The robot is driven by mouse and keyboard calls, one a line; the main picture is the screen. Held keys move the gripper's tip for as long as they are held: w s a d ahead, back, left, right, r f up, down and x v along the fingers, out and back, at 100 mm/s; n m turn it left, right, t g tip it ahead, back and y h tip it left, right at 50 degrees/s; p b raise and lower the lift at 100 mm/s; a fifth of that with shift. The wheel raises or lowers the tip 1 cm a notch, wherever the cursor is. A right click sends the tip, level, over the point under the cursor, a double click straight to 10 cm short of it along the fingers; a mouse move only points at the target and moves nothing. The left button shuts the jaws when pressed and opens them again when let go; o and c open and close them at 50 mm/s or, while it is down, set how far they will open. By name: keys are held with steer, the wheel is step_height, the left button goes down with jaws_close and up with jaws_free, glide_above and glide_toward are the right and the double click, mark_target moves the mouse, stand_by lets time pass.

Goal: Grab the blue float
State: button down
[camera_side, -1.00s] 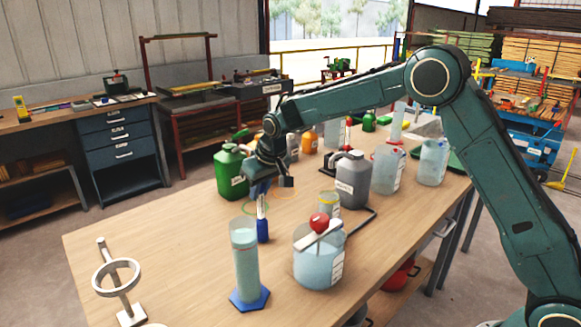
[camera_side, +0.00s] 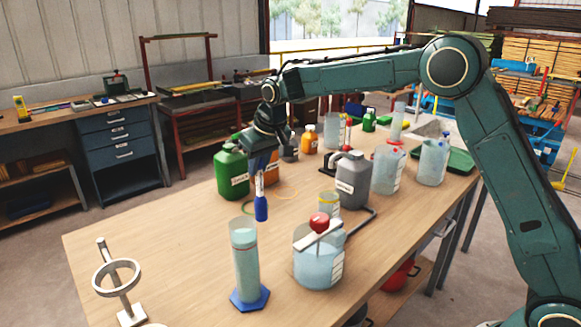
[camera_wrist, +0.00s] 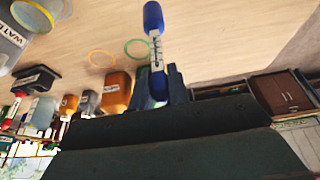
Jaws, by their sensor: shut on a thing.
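The blue float (camera_side: 261,208) is a slim upright stem with a pale scale and a fat blue lower end. My gripper (camera_side: 258,168) is shut on its upper part and holds it upright, its lower end apparently clear of the table. In the wrist view the float (camera_wrist: 156,50) points away from the camera, its blue end at the top of the picture. My gripper's fingers (camera_wrist: 161,88) close around its near end, which is partly hidden between them.
A tall cylinder of liquid (camera_side: 245,260) on a blue foot stands in front of the float. A beaker with a red-knobbed bar (camera_side: 319,262) is to its right. A green canister (camera_side: 231,172) and a grey canister (camera_side: 351,180) stand behind. A ring stand (camera_side: 117,275) is front left.

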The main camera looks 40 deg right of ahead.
step_height(320, 180, up, 13)
steer(key=shift+r, duration=0.15)
stand_by(0.4)
stand_by(0.5)
